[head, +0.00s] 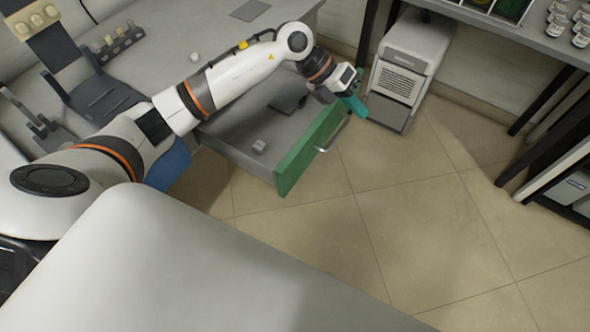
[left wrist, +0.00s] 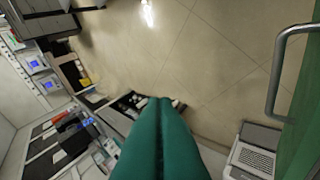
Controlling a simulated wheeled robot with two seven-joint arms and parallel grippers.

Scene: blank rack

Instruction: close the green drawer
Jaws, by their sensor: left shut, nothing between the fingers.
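The green drawer (head: 296,164) is pulled out of the grey bench, with its front facing right in the head view. Its metal handle (head: 334,134) is on the outer face; the handle also shows at the right of the left wrist view (left wrist: 274,82). Small items lie inside the drawer. My left gripper (head: 353,105) has teal fingers that are shut and empty. It is at the far end of the green front, above or just beyond it; I cannot tell if it touches. The shut fingers fill the lower middle of the left wrist view (left wrist: 162,140). My right gripper is not in view.
A white cabinet-like unit (head: 411,50) stands on the floor behind the drawer's far end. A blue drawer front (head: 168,165) is under my left arm. A table with dark legs (head: 540,40) is at the right. The tiled floor (head: 430,210) in front is clear.

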